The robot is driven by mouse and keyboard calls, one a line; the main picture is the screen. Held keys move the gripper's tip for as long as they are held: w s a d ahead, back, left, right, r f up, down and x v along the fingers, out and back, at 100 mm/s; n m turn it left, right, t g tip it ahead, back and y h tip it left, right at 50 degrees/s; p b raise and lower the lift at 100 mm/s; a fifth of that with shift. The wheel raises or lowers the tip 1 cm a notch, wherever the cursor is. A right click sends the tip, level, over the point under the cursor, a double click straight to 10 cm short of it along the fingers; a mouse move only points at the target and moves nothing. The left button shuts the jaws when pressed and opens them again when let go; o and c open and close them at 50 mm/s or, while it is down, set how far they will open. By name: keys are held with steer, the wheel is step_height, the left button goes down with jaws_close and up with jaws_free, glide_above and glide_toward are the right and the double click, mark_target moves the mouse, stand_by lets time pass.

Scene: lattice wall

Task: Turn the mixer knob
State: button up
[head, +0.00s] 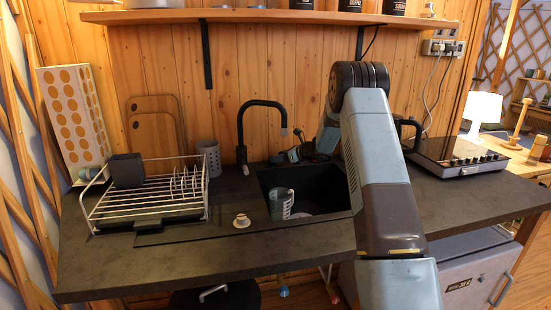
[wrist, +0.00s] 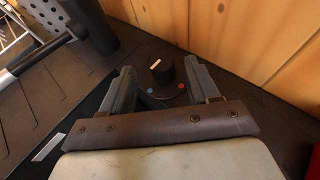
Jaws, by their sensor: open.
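The mixer knob (wrist: 161,68) is a short black cylinder with a white mark on top. It stands on a dark base with a red dot and a blue dot. In the wrist view my gripper (wrist: 158,65) is open, with one finger on each side of the knob; I cannot tell whether either touches it. In the head view my gripper (head: 302,153) is at the back edge of the counter, right of the black faucet (head: 240,130). There the knob is not clearly visible behind my gripper and arm. The faucet's column also shows in the wrist view (wrist: 90,22).
The sink (head: 325,180) holds a striped mug (head: 281,204). A wire dish rack (head: 150,204) stands on the left, a small cup (head: 242,220) in front. The wooden wall (wrist: 245,40) is close behind the knob. A cooktop (head: 455,154) and kettle stand right.

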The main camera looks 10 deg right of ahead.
steer(key=shift+x, duration=2.25)
steer(key=shift+c, duration=0.2)
